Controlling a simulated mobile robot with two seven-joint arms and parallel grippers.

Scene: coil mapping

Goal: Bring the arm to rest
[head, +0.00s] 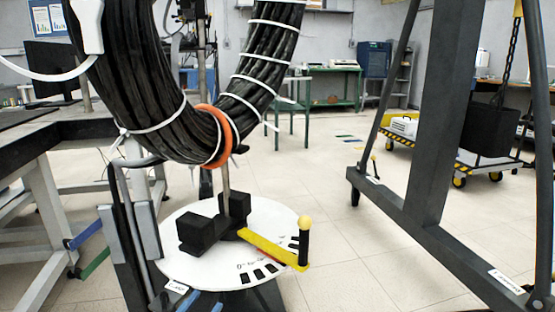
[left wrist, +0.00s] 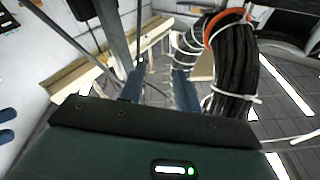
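The black cable coil (head: 160,110) hangs from above, bound with white ties and one orange band (head: 213,135). The coil also shows at the right of the left wrist view (left wrist: 236,65), apart from the fingers.
The white round table (head: 215,268) carries black blocks (head: 203,232) and a yellow pointer arm (head: 262,247) with a knobbed post. A dark bench (head: 62,131) stands left. A dark grey frame (head: 440,130) stands right. The floor between frame and round table is clear.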

